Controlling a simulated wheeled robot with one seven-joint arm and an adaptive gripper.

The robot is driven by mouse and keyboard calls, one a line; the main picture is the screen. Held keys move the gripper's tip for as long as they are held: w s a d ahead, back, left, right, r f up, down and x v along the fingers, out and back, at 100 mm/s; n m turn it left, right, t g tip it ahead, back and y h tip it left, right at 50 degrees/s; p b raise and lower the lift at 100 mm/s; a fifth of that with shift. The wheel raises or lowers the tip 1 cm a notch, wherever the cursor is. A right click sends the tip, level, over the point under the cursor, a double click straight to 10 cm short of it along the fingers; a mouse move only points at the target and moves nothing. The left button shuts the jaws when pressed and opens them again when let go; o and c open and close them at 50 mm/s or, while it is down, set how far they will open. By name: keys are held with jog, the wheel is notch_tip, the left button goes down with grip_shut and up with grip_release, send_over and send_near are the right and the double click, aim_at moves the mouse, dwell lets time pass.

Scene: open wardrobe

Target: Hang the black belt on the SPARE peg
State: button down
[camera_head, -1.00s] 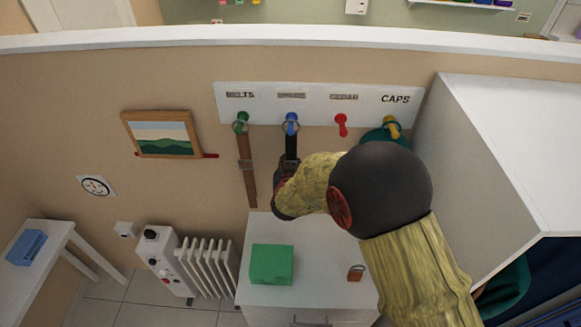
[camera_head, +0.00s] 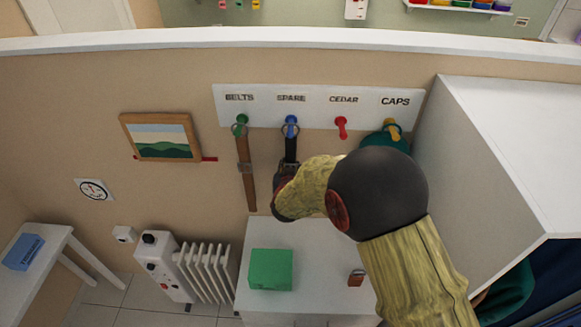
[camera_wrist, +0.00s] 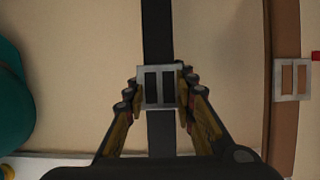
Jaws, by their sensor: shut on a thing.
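The black belt (camera_head: 291,147) hangs down from the blue peg (camera_head: 290,120) under the SPARE label. Its ring shows at the peg and appears to be around it. My gripper (camera_head: 284,186) is below the peg, partly hidden by my wrist. In the wrist view my gripper (camera_wrist: 160,92) is shut on the black belt at its metal buckle (camera_wrist: 160,87), one finger on each side. The black strap (camera_wrist: 157,30) runs straight through between the fingers. The belt's lower end is hidden in the head view.
A brown belt (camera_head: 246,170) hangs on the green BELTS peg (camera_head: 240,122) close to the left. The red CEDAR peg (camera_head: 341,124) is empty. A green cap (camera_head: 384,141) hangs on the CAPS peg (camera_head: 393,130). A white cabinet (camera_head: 470,150) stands at right; a green box (camera_head: 271,269) sits below.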

jog(key=c, duration=1.4)
grip_release()
